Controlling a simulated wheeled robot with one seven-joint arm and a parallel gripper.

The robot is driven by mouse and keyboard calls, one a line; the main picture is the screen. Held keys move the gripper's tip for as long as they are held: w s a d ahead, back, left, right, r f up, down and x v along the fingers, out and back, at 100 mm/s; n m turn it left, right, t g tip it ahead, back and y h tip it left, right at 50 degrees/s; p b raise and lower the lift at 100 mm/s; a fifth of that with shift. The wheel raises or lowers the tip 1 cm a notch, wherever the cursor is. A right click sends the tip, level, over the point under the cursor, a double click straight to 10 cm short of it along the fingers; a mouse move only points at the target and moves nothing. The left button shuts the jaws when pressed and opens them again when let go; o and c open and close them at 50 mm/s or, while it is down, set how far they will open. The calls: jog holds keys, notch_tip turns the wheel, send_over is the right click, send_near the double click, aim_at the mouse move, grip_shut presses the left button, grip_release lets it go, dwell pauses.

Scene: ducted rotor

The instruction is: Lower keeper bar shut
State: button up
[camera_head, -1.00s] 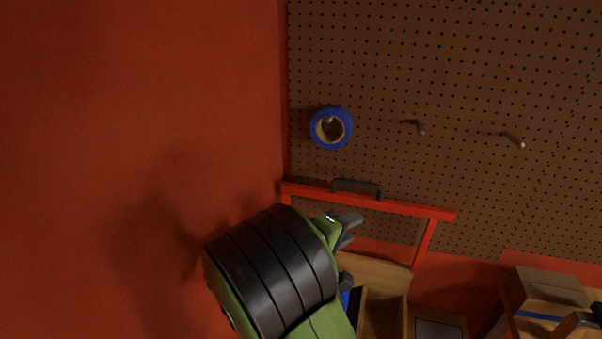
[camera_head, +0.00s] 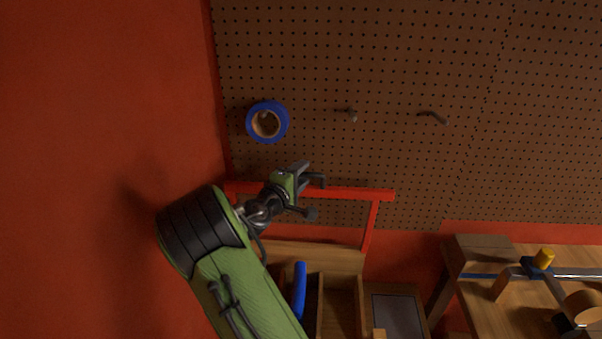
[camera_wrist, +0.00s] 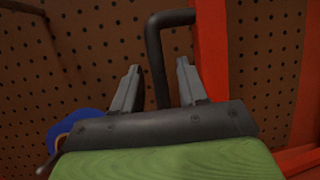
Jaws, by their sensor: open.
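The keeper bar (camera_head: 345,192) is a red rail with a side arm running down at its right end, in front of the pegboard. A dark handle stands on its top edge, partly hidden by my gripper in the head view. My gripper (camera_head: 303,174) is at this handle. In the wrist view, the open fingers of my gripper (camera_wrist: 158,72) lie on either side of the dark handle (camera_wrist: 155,55), with gaps visible on both sides. The red keeper bar (camera_wrist: 212,45) runs just right of the fingers.
A roll of blue tape (camera_head: 268,122) and two hooks (camera_head: 432,117) are on the pegboard (camera_head: 400,60). A red wall (camera_head: 90,90) is close at left. Below are wooden compartments holding a blue object (camera_head: 299,290). A workbench with a clamp (camera_head: 535,268) stands at right.

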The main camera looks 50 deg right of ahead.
jog(key=shift+w+d, duration=0.1)
jog(key=shift+d, duration=0.25)
jog(key=shift+c, duration=0.2)
grip_shut()
jog(key=shift+a, duration=0.1)
